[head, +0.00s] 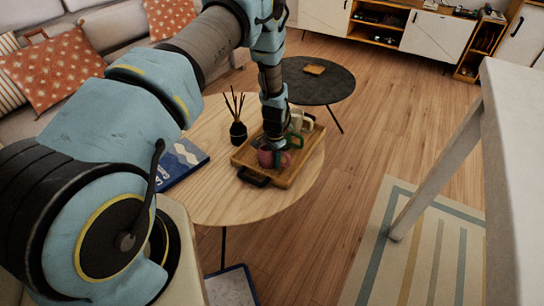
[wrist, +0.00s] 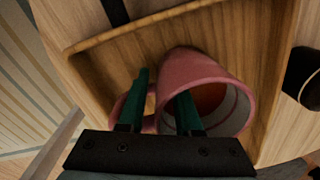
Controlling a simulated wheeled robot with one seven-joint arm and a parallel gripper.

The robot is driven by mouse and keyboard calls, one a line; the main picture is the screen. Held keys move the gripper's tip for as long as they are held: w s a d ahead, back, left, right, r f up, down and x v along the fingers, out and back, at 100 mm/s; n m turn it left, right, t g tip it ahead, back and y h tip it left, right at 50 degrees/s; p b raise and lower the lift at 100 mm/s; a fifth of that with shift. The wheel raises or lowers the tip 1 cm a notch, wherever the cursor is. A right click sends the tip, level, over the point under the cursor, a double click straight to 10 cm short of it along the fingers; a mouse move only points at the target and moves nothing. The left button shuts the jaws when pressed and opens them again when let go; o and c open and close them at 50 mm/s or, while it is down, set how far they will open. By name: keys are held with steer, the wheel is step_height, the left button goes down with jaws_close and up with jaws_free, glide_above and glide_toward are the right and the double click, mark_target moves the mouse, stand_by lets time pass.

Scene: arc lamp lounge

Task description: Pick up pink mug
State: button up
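The pink mug (head: 267,159) stands in a wooden tray (head: 291,176) on the round wooden table, partly hidden by my gripper (head: 283,150). In the wrist view the mug (wrist: 190,75) shows its open mouth to the right and its handle to the left. My gripper (wrist: 160,105) is open, with two dark green fingers apart. One finger is over the handle side and the other overlaps the mug's rim and mouth. The near mug wall lies between them, with a sliver of tray wood showing beside the left finger. Whether the right finger touches the mug is unclear.
A pale mug (head: 299,119) stands behind in the tray. A black reed diffuser (head: 238,132) and a blue book (head: 184,163) are on the round table (head: 225,204). A dark round table (head: 322,86) stands behind; a white table (head: 508,150) is at right.

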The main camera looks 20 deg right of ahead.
jaws_close()
steer(key=shift+r, duration=0.1)
stand_by(1.1)
